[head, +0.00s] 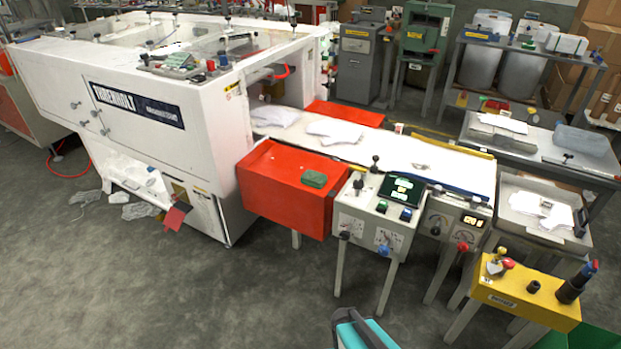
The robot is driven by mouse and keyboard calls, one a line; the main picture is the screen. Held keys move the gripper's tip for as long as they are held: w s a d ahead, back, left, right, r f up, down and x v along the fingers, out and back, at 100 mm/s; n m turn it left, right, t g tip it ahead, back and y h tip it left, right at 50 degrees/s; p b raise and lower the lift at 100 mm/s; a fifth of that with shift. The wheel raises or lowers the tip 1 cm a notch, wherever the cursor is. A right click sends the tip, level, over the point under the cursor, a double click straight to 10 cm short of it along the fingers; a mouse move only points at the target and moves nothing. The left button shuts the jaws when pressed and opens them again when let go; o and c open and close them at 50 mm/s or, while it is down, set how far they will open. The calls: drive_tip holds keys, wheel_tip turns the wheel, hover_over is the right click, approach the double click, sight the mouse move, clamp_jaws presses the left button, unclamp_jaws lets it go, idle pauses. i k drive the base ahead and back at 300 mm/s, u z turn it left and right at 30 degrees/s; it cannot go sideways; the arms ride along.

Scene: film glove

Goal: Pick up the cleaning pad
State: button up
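A small dark green pad (314,179), which looks like the cleaning pad, lies flat on top of the red box (288,200). The box is beside the white conveyor bed, in front of the large white machine. The pad is near the box's right end, and nothing covers it. No gripper fingers show in the head view, so I cannot see whether my gripper is open or shut.
A control box (378,215) with buttons and a knob stands just right of the red box. A yellow control stand (520,296) is at the lower right. White sheets (334,131) lie on the conveyor (400,152). The grey floor (200,300) in front is mostly clear.

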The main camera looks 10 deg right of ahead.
sight(312, 179)
drive_tip(key=i, duration=0.85)
drive_tip(key=z, duration=0.05)
drive_tip(key=k, duration=1.3)
drive_tip(key=u, duration=0.35)
drive_tip(key=i, duration=0.4)
drive_tip(key=u, duration=0.7)
drive_tip(key=i, duration=0.6)
drive_tip(key=u, duration=0.1)
